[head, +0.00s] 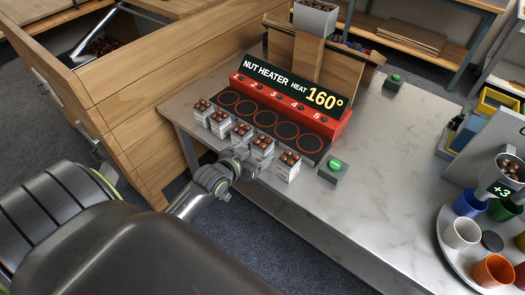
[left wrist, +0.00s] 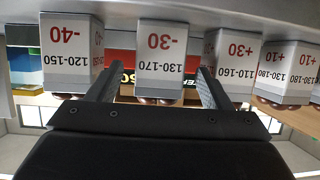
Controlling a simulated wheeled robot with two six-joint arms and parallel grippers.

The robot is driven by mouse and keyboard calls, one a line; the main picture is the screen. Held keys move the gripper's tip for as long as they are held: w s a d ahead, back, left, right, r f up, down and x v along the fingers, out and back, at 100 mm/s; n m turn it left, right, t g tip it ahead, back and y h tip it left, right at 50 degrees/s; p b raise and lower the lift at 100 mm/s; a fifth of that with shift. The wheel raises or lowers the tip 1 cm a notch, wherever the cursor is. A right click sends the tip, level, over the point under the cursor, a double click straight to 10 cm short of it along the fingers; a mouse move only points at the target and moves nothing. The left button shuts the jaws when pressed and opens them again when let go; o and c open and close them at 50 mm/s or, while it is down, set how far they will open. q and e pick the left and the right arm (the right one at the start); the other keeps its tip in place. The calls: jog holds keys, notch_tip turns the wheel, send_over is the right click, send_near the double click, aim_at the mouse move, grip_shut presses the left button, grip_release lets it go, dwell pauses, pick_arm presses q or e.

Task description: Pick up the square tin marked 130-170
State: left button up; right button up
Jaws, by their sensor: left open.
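The square tin marked 130-170 (left wrist: 161,40), white with a red -30, appears upside down in the left wrist view, between my open gripper fingers (left wrist: 160,75). Gaps show between it and both fingers; I cannot tell how far they reach along its sides. In the head view it appears to be the fourth tin from the left (head: 262,149), holding brown chestnuts. My left gripper (head: 247,160) is at its front side, its fingertips partly hidden. My right gripper is not in view.
Neighbouring tins marked 120-150 (left wrist: 71,45) and 110-160 (left wrist: 233,60) stand close on either side. The red nut heater (head: 290,92) reads 160° behind the row. A green button box (head: 333,171) stands to the right. The grey table (head: 385,150) is clear at centre right.

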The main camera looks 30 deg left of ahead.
aim_at(266, 147)
pick_arm(q)
jog(key=shift+x, duration=3)
jog(key=shift+s, duration=0.1)
jog(key=shift+c, duration=0.3)
jog(key=c, duration=1.1)
